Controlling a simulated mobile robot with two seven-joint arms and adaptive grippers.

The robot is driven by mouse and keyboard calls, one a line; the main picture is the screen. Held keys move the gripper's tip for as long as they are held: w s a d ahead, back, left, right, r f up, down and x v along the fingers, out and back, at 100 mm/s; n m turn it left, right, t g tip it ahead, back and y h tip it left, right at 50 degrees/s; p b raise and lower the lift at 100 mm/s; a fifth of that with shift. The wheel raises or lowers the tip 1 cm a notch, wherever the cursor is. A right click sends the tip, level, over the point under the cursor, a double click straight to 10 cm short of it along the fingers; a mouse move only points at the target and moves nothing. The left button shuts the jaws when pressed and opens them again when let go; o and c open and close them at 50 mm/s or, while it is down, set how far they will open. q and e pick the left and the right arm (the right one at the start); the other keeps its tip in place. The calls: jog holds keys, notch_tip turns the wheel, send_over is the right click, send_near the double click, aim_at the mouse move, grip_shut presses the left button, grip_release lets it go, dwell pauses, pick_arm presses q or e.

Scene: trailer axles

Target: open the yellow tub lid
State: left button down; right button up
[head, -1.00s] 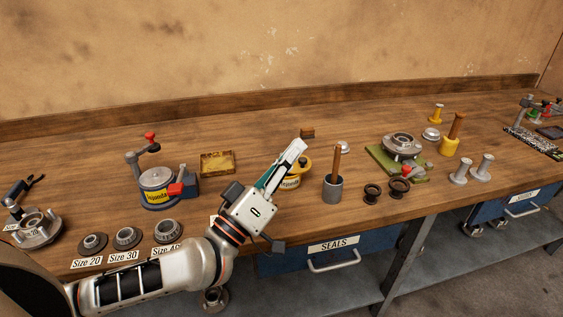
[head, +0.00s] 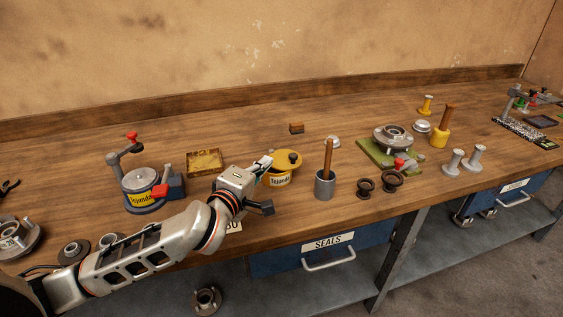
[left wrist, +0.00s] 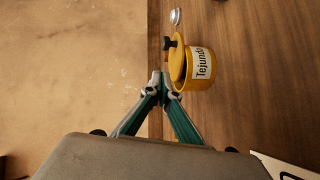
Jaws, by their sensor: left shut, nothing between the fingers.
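The yellow tub (head: 280,181) with a "Tejunda" label stands on the bench; it also shows in the left wrist view (left wrist: 201,82). Its yellow lid (head: 286,165), with a dark knob (head: 292,157), is on top and seems to overhang the tub's right side in the head view. The lid also shows in the left wrist view (left wrist: 177,62). My left gripper (head: 267,162) is shut and empty, its tips close beside the lid's left edge. Contact cannot be made out. My right gripper is not in view.
A grey cup with a wooden handle (head: 325,184) stands just right of the tub. A blue-and-grey device (head: 141,187) and a shallow yellow tray (head: 205,161) are to the left. Dark rings (head: 391,181) lie to the right. The bench behind the tub is mostly clear.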

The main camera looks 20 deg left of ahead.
aim_at(285, 155)
pick_arm(q)
jog(key=w+d, duration=0.2)
jog(key=w, duration=0.1)
jog(key=shift+w+f, duration=0.1)
jog(key=shift+f, duration=0.25)
jog(key=shift+w+d+f, duration=0.15)
jog(key=shift+w+d, duration=0.3)
jog(key=shift+d, duration=0.2)
